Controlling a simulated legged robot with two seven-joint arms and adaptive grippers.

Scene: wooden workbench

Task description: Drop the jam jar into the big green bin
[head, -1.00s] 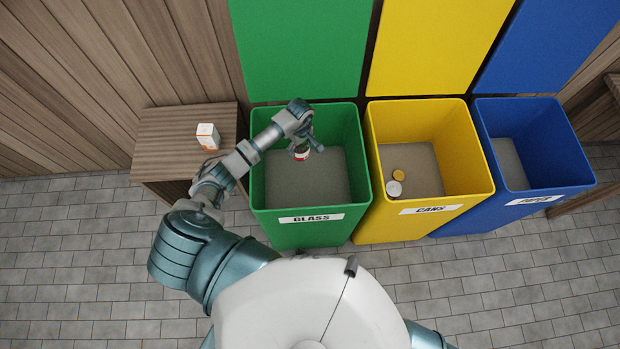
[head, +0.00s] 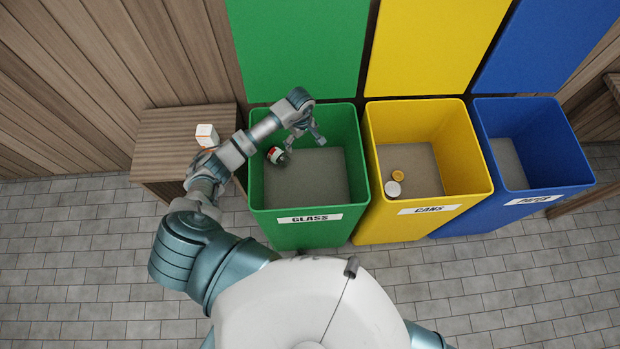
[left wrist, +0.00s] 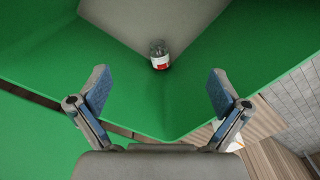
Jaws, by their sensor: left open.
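The jam jar (head: 276,155), with a red and white label, is inside the big green bin (head: 297,226) marked GLASS, near its left wall. In the left wrist view the jar (left wrist: 159,55) shows beyond my fingers, apart from them, by the bin's grey floor and green wall (left wrist: 190,95). My left gripper (head: 306,137) is over the green bin, open and empty. Its two fingers stand wide apart in the left wrist view (left wrist: 160,92). My right gripper is not in view.
A yellow bin (head: 400,222) marked CANS stands right of the green one, with two cans inside. A blue bin (head: 530,207) is farther right. A wooden table (head: 165,150) at left holds a small white box (head: 206,135).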

